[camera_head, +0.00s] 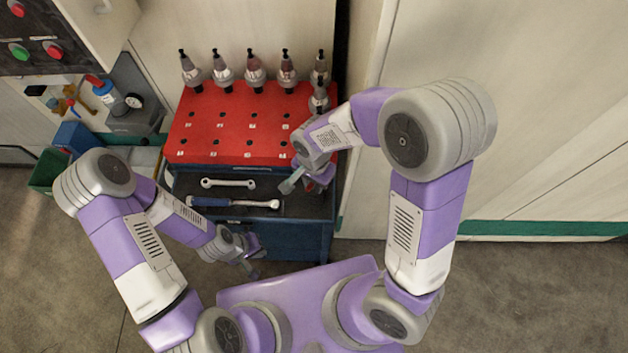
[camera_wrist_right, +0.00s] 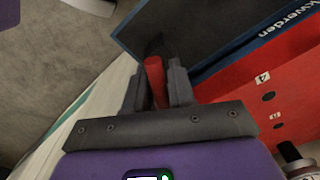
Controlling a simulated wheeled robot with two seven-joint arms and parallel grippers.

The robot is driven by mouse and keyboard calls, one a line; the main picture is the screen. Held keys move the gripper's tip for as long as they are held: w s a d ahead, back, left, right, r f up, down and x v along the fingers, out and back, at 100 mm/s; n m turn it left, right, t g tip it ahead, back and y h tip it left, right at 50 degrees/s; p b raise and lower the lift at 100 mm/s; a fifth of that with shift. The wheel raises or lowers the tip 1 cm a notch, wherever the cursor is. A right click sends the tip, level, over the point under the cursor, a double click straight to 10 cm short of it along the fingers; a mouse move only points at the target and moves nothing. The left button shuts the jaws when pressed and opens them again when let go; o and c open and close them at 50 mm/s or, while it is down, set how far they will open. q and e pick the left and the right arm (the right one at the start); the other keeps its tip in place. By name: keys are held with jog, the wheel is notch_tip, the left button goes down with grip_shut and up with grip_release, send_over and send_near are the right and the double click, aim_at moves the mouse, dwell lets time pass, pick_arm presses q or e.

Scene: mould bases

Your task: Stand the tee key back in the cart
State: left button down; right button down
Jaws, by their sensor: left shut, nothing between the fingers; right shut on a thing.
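The cart (camera_head: 290,240) is blue with a red top panel (camera_head: 225,128) that has rows of dark holes. My right gripper (camera_head: 307,184) is over the cart's dark front tray at its right end. In the right wrist view its fingers (camera_wrist_right: 157,85) are shut on a red piece (camera_wrist_right: 154,78), which looks like the tee key's handle. The rest of the key is hidden or too dark to tell. My left gripper (camera_head: 252,266) is shut and empty, low in front of the cart's front face.
A combination wrench (camera_head: 228,183) and a blue-handled torque wrench (camera_head: 235,203) lie in the front tray (camera_head: 185,186). Several tool holders (camera_head: 254,72) stand along the panel's back and right edge. The panel's front rows are clear. A pale wall is right of the cart.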

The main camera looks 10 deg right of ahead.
jog(key=c, duration=0.9)
grip_release()
jog(key=shift+o, duration=0.2)
notch_tip(320, 180, up, 8)
jog(key=p, duration=0.2)
jog(key=shift+f+p, duration=0.25)
jog(key=shift+p, duration=0.15)
